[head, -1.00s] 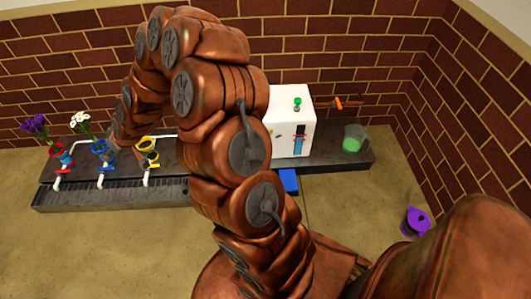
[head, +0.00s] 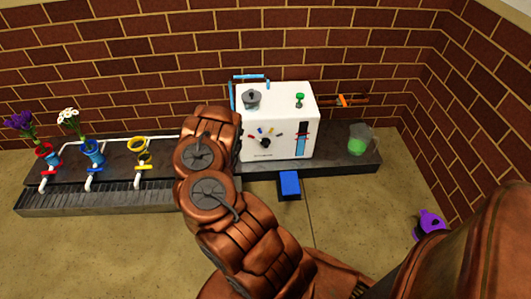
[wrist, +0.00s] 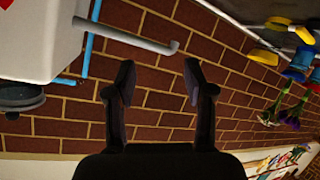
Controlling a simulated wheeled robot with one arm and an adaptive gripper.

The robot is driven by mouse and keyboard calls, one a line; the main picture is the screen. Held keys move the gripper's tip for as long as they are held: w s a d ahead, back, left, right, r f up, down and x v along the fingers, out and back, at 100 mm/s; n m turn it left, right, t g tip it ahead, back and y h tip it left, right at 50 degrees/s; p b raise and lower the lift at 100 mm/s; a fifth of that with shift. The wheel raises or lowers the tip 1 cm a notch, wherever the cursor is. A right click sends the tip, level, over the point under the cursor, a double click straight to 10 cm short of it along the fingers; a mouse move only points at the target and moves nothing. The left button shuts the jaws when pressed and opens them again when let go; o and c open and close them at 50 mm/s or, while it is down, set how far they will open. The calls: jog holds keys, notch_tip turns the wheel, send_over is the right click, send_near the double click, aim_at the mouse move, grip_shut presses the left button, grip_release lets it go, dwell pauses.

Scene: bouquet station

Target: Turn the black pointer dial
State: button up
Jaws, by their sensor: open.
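The black pointer dial (head: 265,143) is on the front of the white machine (head: 295,120) in the head view. Small coloured marks, including red, yellow and blue, arc above it. The direction of its pointer is too small to tell. My gripper (wrist: 158,76) is open in the wrist view, with nothing between its fingers and brick wall behind them. In the head view my gripper is hidden behind my arm, left of the machine. The dial is not visible in the wrist view; part of the white machine (wrist: 35,38) shows there at upper left.
A yellow ring holder (head: 139,147), a blue vase (head: 93,152) and a red vase (head: 46,152) stand left on the dark counter (head: 345,166). A blue pedal (head: 289,184) sits below the machine. A green-filled container (head: 358,142) stands right. A purple can (head: 429,224) is on the floor.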

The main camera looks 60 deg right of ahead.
jog(key=s+d+f+h+b, duration=0.35)
jog(key=s+d+f, duration=0.25)
jog(key=s+d, duration=0.3)
jog(key=n+h+b, duration=0.2)
jog(key=h, duration=0.1)
send_near(266, 146)
jog(key=x, duration=0.2)
jog(key=b+x, duration=0.1)
jog(key=x, duration=0.1)
jog(key=b+x, duration=0.1)
jog(key=x, duration=0.1)
jog(key=b+x, duration=0.1)
jog(key=x, duration=0.1)
jog(key=shift+w+d+f, duration=0.2)
jog(key=shift+w+f, duration=0.05)
jog(key=shift+f, duration=0.1)
jog(key=shift+w+d+r+b, duration=0.2)
jog(key=shift+w+d+b, duration=0.2)
jog(key=shift+d, duration=0.1)
jog(key=shift+c, duration=0.4)
jog(key=shift+s, duration=0.1)
grip_shut()
